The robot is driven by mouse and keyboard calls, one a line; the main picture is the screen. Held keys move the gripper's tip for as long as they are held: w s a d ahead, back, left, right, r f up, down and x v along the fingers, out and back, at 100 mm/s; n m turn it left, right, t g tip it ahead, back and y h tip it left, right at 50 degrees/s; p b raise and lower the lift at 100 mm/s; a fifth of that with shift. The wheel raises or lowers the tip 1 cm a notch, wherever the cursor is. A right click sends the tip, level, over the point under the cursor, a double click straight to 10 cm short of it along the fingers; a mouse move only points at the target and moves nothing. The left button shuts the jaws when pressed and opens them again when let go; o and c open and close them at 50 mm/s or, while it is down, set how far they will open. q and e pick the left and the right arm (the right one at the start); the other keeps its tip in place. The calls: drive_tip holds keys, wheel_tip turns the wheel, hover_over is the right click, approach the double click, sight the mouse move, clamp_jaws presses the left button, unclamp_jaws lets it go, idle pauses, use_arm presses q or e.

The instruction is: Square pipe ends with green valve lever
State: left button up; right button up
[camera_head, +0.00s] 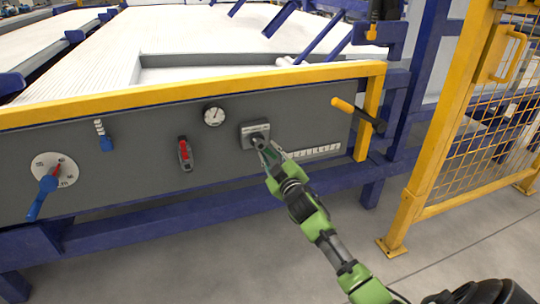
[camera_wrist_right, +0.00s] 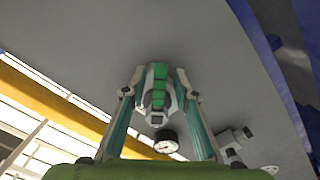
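A grey part with green bands (camera_wrist_right: 159,85), which looks like the green valve lever, stands out from the panel between my right fingertips in the right wrist view. In the head view, my right gripper (camera_head: 268,154) is at the panel, just below a square grey fitting with a dark knob (camera_head: 256,134), and the green part is hidden there. In the wrist view, the right gripper's (camera_wrist_right: 159,92) two teal fingers are apart, on either side of the banded part; I cannot tell whether they touch it. My left gripper is not in view.
A yellow mesh gate (camera_head: 425,180) stands at the right. The floor before the panel is clear.

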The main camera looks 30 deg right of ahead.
clamp_jaws()
